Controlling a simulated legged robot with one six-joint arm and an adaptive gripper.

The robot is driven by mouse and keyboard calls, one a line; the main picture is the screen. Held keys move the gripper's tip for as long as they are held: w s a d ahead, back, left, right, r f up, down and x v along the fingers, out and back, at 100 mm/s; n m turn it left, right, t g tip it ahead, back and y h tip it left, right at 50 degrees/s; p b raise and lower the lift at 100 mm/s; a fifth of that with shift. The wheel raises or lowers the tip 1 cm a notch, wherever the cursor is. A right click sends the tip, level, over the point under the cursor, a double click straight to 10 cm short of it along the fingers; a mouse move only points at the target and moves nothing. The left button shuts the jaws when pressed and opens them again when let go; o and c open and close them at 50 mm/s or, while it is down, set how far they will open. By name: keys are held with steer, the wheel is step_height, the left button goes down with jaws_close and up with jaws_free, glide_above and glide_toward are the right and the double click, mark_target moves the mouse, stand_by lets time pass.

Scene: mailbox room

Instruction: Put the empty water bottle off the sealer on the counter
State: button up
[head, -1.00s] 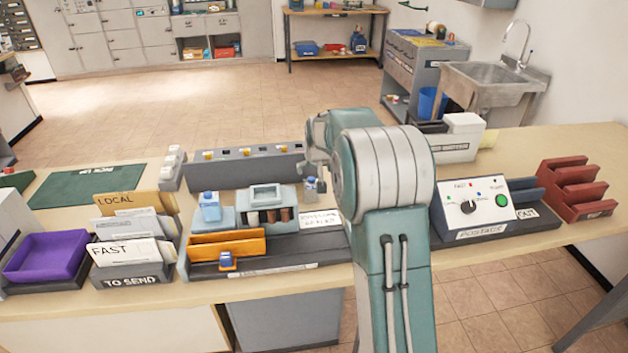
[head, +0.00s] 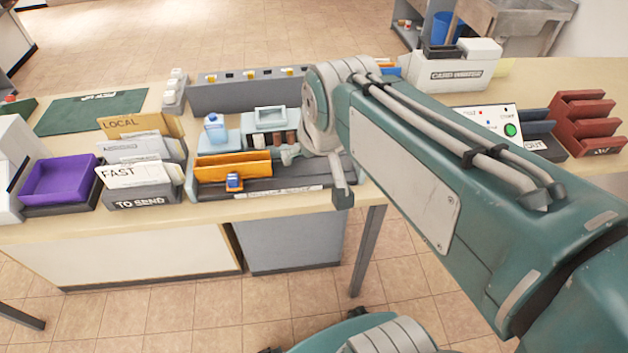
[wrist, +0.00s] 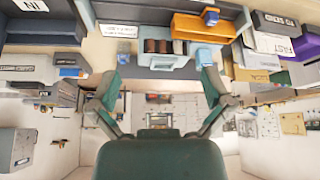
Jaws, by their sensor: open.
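The pale blue bottle (head: 215,127) with a white label stands upright on the left part of the envelope sealer. The sealer (head: 272,120) is a light blue machine with brown rollers and an orange tray, on a dark base; its rollers also show in the wrist view (wrist: 157,46). My gripper (head: 315,177) is open and empty, to the right of the bottle and apart from it, by the sealer's front right. The wrist view shows both fingers (wrist: 163,57) spread. A pale blue shape behind the right finger there may be the bottle; I cannot tell.
The counter (head: 530,80) has bare surface at the back right. Letter racks (head: 140,175) and a purple tray (head: 60,180) stand left of the sealer. A long grey box (head: 245,92) stands behind it. My arm hides part of the postage machine (head: 495,122) at right.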

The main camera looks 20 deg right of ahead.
steer(key=s+a+f, duration=0.1)
steer(key=s+f, duration=0.1)
steer(key=s, duration=0.6)
steer(key=shift+a+f+n, duration=0.25)
steer(key=shift+a+n, duration=0.05)
steer(key=shift+a, duration=0.05)
